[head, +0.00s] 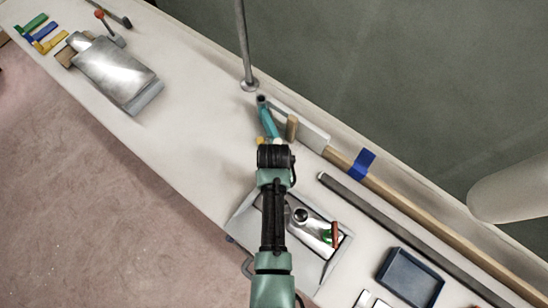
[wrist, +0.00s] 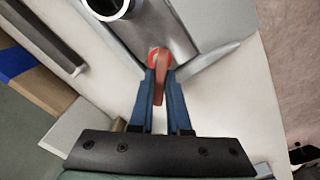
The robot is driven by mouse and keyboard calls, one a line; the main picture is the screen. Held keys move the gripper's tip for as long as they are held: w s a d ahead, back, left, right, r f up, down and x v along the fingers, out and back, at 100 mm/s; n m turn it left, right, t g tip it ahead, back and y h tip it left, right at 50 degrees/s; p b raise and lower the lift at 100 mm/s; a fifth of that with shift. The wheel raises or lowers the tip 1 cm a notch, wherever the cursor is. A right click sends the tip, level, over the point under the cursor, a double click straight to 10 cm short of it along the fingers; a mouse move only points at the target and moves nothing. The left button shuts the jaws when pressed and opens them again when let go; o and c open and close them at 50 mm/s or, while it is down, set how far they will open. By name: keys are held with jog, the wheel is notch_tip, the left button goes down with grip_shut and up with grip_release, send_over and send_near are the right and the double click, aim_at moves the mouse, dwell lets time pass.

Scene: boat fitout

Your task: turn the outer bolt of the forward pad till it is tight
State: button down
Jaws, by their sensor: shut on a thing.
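In the wrist view the two blue fingers of my gripper (wrist: 160,95) are shut on a red handle (wrist: 161,82). The handle has a round red head with a grey centre, at the end of a shiny metal fitting (wrist: 165,28). The bolt itself is not clear; the red head covers the spot. In the head view the silver fitting (head: 313,228) lies on a grey plate (head: 326,270), with a dark round opening and another red piece (head: 335,235) at its right end. My fingers and the held handle are hidden under my arm there.
A dark rod (head: 400,231) and a wooden rail with blue tape (head: 362,163) run alongside. A dark blue tray (head: 410,277) is at the lower right. A thin post (head: 245,45) stands behind.

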jog(key=shift+w+r+m+p, duration=0.2)
jog(key=shift+m+p, duration=0.1)
jog(key=shift+m, duration=0.8)
jog(key=shift+w, duration=0.1)
jog(key=c, duration=1.1)
grip_release()
jog(key=shift+c, duration=0.2)
jog(key=shift+o, duration=1.2)
jog(key=shift+s, duration=0.2)
jog(key=shift+f, duration=0.1)
notch_tip(320, 180, up, 13)
jog(key=shift+r, duration=0.1)
